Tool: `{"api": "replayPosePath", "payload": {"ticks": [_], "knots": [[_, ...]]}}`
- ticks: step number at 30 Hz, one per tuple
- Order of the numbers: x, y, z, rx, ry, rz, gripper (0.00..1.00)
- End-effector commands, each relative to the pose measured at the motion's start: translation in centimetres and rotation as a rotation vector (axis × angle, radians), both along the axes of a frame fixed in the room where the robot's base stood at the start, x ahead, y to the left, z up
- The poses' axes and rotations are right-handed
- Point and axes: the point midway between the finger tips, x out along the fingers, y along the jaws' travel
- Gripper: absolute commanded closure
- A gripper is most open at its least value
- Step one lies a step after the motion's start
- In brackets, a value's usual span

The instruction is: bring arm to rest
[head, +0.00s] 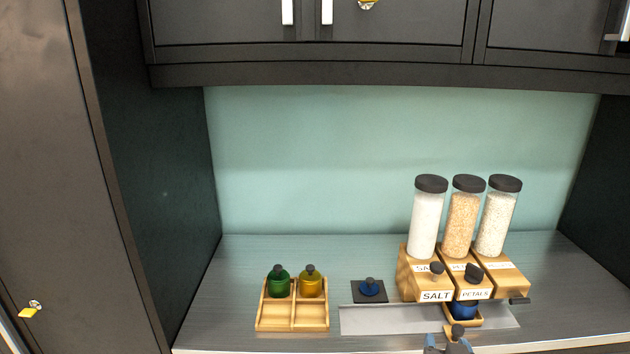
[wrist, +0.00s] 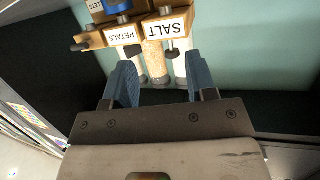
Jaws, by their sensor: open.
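My gripper (head: 448,342) is at the bottom edge of the head view, in front of the dispensers, mostly cut off by the frame. In the wrist view my gripper (wrist: 160,72) has its two blue fingers spread wide with nothing held between them. The dispensers show upside down beyond the fingers, labelled SALT (wrist: 168,30) and PETALS (wrist: 123,34).
Three clear-jar dispensers (head: 463,215) on wooden bases stand at the right. A blue container (head: 464,309) sits below the middle one. A wooden tray (head: 293,328) holds green and yellow containers. A blue-topped container (head: 370,287) stands on a dark square.

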Motion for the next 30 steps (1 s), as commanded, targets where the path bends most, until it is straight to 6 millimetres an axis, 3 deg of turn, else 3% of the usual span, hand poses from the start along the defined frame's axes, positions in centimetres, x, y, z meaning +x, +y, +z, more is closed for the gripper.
{"api": "replayPosePath", "payload": {"ticks": [6, 14, 30], "knots": [[0.6, 2.0, 1.3, 0.056, 0.182, 0.094, 0.48], [-0.1, 3.9, 2.9, 0.097, 0.415, 0.178, 0.48], [-4.9, 5.2, 7.8, 0.114, 0.914, 0.231, 0.48]]}}
